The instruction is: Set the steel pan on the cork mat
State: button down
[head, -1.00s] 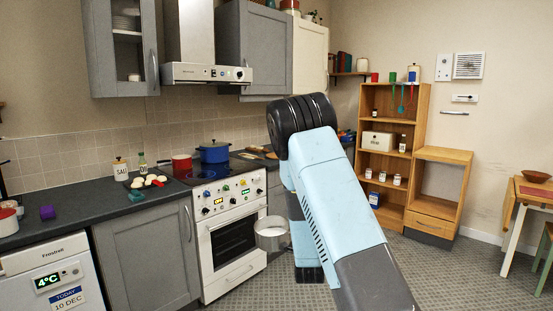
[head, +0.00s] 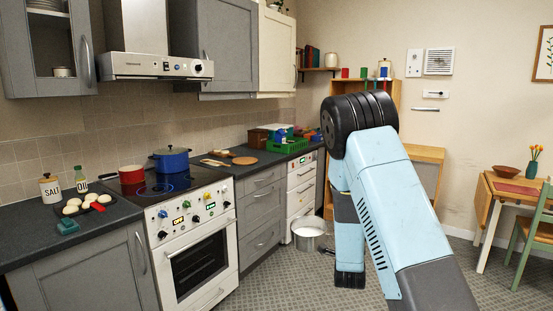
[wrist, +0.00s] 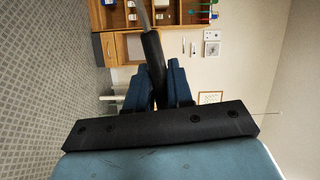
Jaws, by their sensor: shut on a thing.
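The steel pan (head: 308,229) is a silver, open pan with a dark handle. In the head view it hangs below counter height, in front of the white drawer unit and left of my arm's lower links. In the wrist view my gripper (wrist: 153,82) is shut on its black handle (wrist: 152,50), with a steel shank beyond it. The pan's bowl is not clear there. My fingers are hidden in the head view. A round brown disc (head: 245,160), which looks like the cork mat, lies flat on the counter right of the cooker. Its top looks bare.
A blue pot (head: 171,159) and a red pan (head: 132,174) stand on the cooker. A wooden board (head: 214,163) lies left of the disc, and a green crate (head: 285,146) stands to its right. A table (head: 490,205) and chair are far right. Open floor lies before the drawers.

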aim_at(253, 161)
jog(key=z, duration=0.2)
jog(key=i, duration=2.05)
jog(key=u, duration=0.9)
